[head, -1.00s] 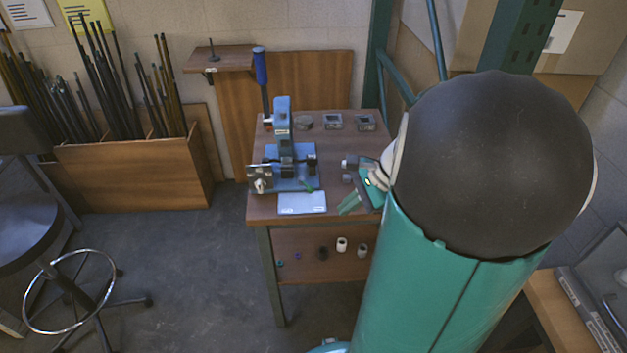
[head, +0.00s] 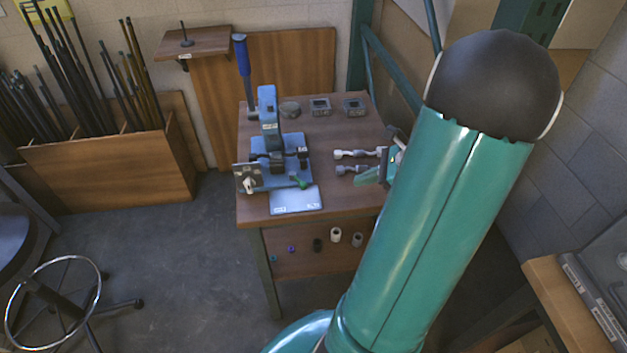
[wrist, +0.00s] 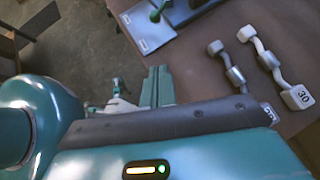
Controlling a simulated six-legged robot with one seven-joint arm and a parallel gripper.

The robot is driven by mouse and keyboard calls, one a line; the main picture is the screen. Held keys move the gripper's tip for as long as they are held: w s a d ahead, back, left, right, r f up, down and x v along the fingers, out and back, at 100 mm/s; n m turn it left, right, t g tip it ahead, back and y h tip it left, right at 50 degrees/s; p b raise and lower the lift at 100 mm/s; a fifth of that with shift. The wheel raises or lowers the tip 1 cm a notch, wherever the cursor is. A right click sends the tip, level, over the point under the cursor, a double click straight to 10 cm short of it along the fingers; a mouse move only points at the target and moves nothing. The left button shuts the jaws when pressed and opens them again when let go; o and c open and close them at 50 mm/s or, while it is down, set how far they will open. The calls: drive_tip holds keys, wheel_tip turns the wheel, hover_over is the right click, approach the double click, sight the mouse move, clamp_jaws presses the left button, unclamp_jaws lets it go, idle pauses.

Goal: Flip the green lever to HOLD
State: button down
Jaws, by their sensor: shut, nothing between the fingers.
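The small green lever (head: 299,182) sits at the front of the blue press (head: 270,140), just behind a pale plate (head: 296,200) with small labels at its two ends. The label text is too small to read. The lever also shows at the top of the wrist view (wrist: 157,11), beside the plate (wrist: 150,27). My gripper (head: 366,177), with green fingers, is at the right side of the table, to the right of the lever and apart from it. In the wrist view the gripper (wrist: 158,84) has its fingers together and empty.
Two grey jointed parts (head: 357,154) lie on the table near my gripper; one is marked 30 in the wrist view (wrist: 300,97). Several small metal blocks (head: 320,107) stand at the table's back. The press's tall blue handle (head: 243,57) rises at the left.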

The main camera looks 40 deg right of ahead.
sight(298, 180)
drive_tip(key=x, duration=0.9)
drive_tip(key=shift+a+f, duration=0.15)
drive_tip(key=shift+f, duration=0.15)
drive_tip(key=shift+w+a+r, duration=0.15)
drive_tip(key=shift+w+a, duration=0.4)
drive_tip(key=shift+w, duration=0.35)
drive_tip(key=shift+w+a+r, duration=0.2)
drive_tip(key=shift+w+a, duration=0.35)
drive_tip(key=shift+w, duration=0.35)
drive_tip(key=shift+a, duration=0.1)
